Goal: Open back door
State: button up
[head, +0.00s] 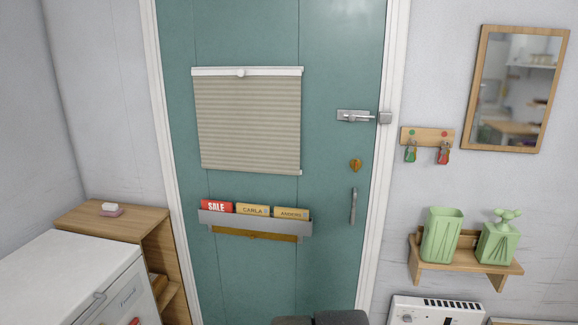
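The teal back door (250,40) fills the middle of the head view and stands shut in its white frame (394,60). A silver slide bolt (354,116) is on its upper right side, beside a metal keeper (385,118) on the frame. I cannot tell whether the bolt reaches into the keeper. A brass heart-shaped piece (356,165) sits below the bolt, and a grey upright handle (353,206) lower still. My gripper is not in view; only dark parts, seemingly of my arm, show at the bottom edge, well below the handle.
A blind (247,125) and a letter rack (255,222) hang on the door. A wooden cabinet (115,215) and white appliance (70,280) stand left. Right are a hook board (427,136), mirror (515,90), shelf (465,267) with green vessels, and a white heater (435,311).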

aim_at(284, 142)
jog(key=i+j, duration=0.15)
jog(key=i, duration=0.35)
jog(key=i+j+u, duration=0.1)
jog(key=i, duration=0.45)
